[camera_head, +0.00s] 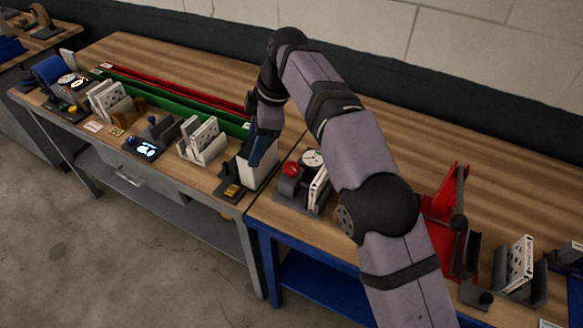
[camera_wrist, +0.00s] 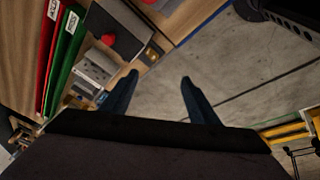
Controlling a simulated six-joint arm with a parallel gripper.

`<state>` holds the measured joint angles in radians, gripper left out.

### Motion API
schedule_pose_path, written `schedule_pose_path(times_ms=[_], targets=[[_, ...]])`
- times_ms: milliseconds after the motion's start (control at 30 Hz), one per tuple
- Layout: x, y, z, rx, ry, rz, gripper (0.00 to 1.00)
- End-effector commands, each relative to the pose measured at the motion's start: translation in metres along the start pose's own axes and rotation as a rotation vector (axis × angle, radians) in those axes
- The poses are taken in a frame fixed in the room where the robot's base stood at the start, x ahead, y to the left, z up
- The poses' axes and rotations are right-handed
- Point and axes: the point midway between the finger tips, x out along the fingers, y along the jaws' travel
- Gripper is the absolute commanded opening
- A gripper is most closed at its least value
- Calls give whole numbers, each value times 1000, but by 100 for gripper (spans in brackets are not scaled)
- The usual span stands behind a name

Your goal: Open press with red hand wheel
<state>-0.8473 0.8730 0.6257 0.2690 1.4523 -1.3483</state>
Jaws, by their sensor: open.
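In the wrist view a round red knob (camera_wrist: 108,39), likely the hand wheel, sits on a dark flat-topped unit (camera_wrist: 128,44). It is up and left of my fingertips, apart from them. In the head view a pale block on a dark base (camera_head: 258,172) stands at the right end of the left bench. My gripper (camera_head: 262,150) is over it and hides its top. My gripper (camera_wrist: 158,82) is open, with nothing between the fingers. Another red round part (camera_head: 291,169) sits on a grey unit beside a dial gauge (camera_head: 312,158) on the right bench. I cannot tell which unit is the press.
Green (camera_head: 165,104) and red (camera_head: 150,82) rails lie behind the left bench's stations. White filters in a holder (camera_head: 203,140) stand left of my gripper. A red frame (camera_head: 443,205) stands on the right bench. Open floor (camera_wrist: 240,60) shows beyond the bench edge.

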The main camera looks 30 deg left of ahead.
Motion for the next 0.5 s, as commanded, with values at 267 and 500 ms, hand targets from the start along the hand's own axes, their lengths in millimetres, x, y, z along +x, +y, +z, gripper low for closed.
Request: schedule_pose_path(times_ms=[267,500], targets=[[23,-18,46,385,-223,99,55],[51,-17,93,845,-305,256,55]])
